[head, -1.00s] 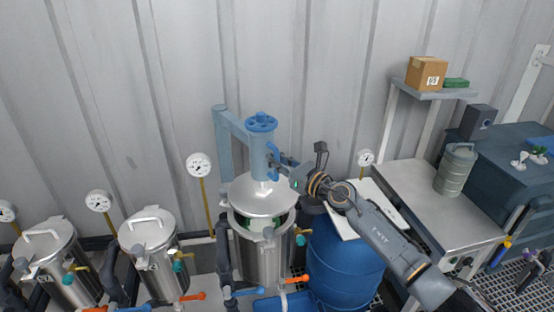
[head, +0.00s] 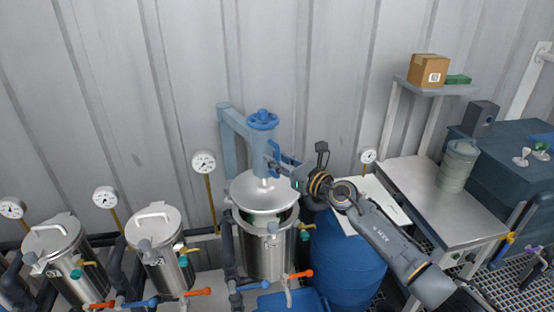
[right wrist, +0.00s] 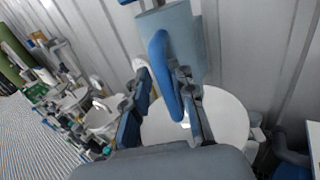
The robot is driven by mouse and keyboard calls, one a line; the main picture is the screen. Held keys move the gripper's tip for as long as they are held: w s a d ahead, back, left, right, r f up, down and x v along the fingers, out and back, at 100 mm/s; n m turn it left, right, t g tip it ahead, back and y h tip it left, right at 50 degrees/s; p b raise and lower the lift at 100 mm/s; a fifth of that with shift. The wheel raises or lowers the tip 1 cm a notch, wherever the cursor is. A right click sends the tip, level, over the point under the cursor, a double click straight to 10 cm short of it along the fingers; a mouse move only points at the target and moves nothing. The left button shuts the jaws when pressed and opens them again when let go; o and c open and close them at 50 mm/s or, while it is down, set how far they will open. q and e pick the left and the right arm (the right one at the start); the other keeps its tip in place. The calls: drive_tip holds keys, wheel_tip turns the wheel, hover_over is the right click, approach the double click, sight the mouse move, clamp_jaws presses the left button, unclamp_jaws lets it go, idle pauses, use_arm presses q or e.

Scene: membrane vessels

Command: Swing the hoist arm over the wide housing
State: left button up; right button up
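The hoist arm (head: 229,140) is a light blue bracket at the wall with an upright cylinder (head: 262,159), a blue handwheel on top and a blue side handle. A round steel lid (head: 262,193) hangs under the cylinder. The wide housing (head: 268,253) is the steel vessel below; the lid covers most of its mouth, with green contents showing at the gap. My right gripper (head: 277,164) is at the side handle. In the right wrist view its fingers (right wrist: 164,80) close in on both sides of the handle (right wrist: 162,60). My left gripper is out of view.
Two smaller lidded vessels (head: 160,250) stand to the left, with gauges (head: 204,162) behind. A blue barrel (head: 345,262) stands close right of the housing, under my right arm. A steel bench (head: 432,195) with a grey-green canister (head: 458,166) is further right.

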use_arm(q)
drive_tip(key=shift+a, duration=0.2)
use_arm(e)
drive_tip(key=shift+w+a+r, duration=0.1)
drive_tip(key=shift+r, duration=0.05)
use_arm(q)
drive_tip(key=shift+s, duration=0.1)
use_arm(e)
drive_tip(key=v, duration=1.2)
